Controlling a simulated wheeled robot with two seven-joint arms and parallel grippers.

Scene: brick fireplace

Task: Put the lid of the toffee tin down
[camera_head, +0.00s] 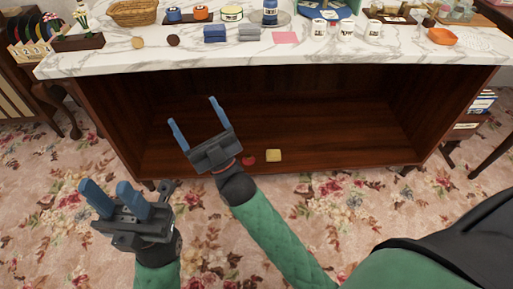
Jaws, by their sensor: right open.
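I cannot tell for sure which thing is the toffee tin or its lid. Small round tins stand at the back of the marble counter (130,57): a blue one (173,14), an orange one (201,13) and a cream and green one (231,13). A taller blue tin (270,13) stands right of them. My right gripper (193,111) is open and empty in front of the cabinet below the counter. My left gripper (104,187) has its fingers apart, with nothing seen between them, over the carpet at lower left. Both are well short of the tins.
On the counter are blue (215,33) and grey (249,34) blocks, a pink square (285,37), white mugs (346,30) and an orange dish (442,36).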

